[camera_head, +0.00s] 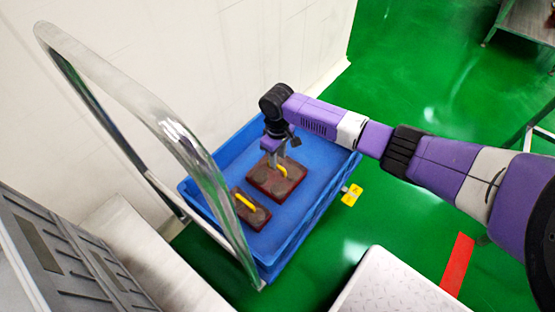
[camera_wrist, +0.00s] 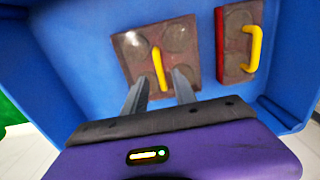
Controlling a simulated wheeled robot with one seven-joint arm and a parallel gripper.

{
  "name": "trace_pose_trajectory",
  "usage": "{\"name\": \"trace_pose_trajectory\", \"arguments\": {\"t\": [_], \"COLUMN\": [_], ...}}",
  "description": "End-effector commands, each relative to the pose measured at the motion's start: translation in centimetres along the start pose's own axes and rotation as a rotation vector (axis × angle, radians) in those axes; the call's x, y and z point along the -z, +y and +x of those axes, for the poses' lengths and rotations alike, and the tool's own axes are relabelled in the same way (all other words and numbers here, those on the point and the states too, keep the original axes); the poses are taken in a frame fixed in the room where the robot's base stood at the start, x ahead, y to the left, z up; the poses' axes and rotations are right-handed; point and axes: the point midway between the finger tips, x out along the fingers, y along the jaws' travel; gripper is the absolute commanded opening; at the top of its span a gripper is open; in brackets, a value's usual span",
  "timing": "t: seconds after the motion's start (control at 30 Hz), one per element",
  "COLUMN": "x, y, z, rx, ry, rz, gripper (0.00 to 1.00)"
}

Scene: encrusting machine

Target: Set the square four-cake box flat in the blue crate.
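The square four-cake box (camera_head: 270,187) is dark red with a clear top, round cakes inside and a yellow handle. It lies flat on the floor of the blue crate (camera_head: 325,195). In the wrist view the box (camera_wrist: 133,45) is in the upper middle, its handle (camera_wrist: 159,70) upright in the picture. My gripper (camera_head: 282,163) is low inside the crate, right over the box. In the wrist view my gripper (camera_wrist: 160,82) is open, with one finger on each side of the handle and a gap on both sides.
A narrower two-cake box (camera_head: 250,209) with a yellow handle lies in the crate beside the square box. A curved metal push bar (camera_head: 175,130) rises at the crate's left. Grey containers (camera_head: 60,255) stand at lower left. A white patterned surface (camera_head: 390,285) is at the bottom.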

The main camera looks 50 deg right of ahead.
Motion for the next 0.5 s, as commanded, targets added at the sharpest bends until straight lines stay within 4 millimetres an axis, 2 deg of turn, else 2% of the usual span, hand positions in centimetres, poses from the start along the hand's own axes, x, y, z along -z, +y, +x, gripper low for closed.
{"name": "trace_pose_trajectory", "arguments": {"t": [0.03, 0.2, 0.33, 0.5], "x": [0.0, 0.0, 0.0, 0.0], "y": [-0.1, -0.1, -0.1, 0.0], "z": [-1.7, -4.5, -5.7, -6.3], "rx": [0.002, 0.002, 0.001, 0.0], "ry": [0.001, 0.001, 0.0, -0.001], "rz": [0.0, 0.001, 0.0, 0.0], "gripper": [0.33, 0.33, 0.33, 0.33]}}
